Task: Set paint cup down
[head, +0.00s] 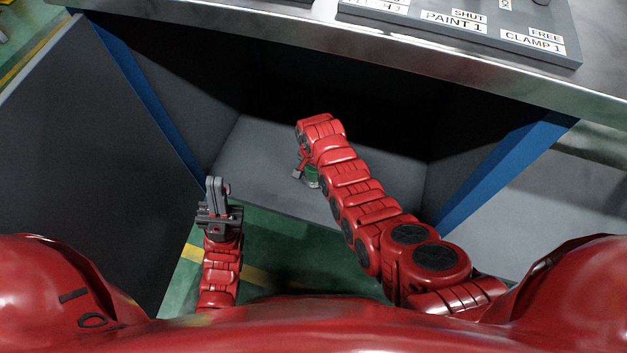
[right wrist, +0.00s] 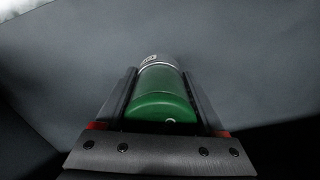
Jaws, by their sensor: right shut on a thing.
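The paint cup (right wrist: 163,98) is a green cylinder with a pale grey band and a small label at its far end in the right wrist view. My right gripper (right wrist: 162,92) is shut on it, with one dark finger along each side. In the head view the cup (head: 311,177) shows in part beside my right arm, over the grey floor of the open bay under the counter. Whether its base touches that floor cannot be told. My left gripper (head: 217,188) is empty, its grey fingers close together, at the bay's front left.
The steel counter edge (head: 300,55) runs above the bay. A panel labelled PAINT 1 and CLAMP 1 (head: 470,28) lies on top. Blue-edged side walls (head: 150,100) (head: 505,175) bound the bay. The grey bay floor (head: 255,160) is clear left of the cup.

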